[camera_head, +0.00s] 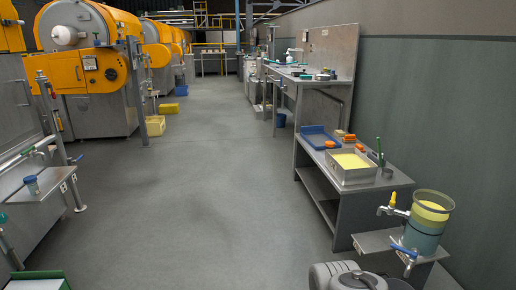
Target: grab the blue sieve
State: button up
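A flat blue rectangular frame (319,136) lies on the low steel bench at right of centre. It is the most sieve-like blue thing in view, but I cannot make out a mesh. A small orange piece (330,144) sits at its near edge. My gripper's fingers do not show in the head view, so nothing is seen touching the blue frame.
The low bench (350,203) also bears a steel tray (343,178) of yellow material, close in front of the blue frame. A tapped container (428,222) stands nearer at right. Grey floor (210,190) is clear along the middle. Yellow machines (88,70) line the left.

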aim_at(315, 135)
jog(key=u, duration=0.25)
jog(key=i, duration=2.3)
jog(key=z, duration=0.4)
jog(key=i, duration=2.2)
jog(key=z, duration=0.4)
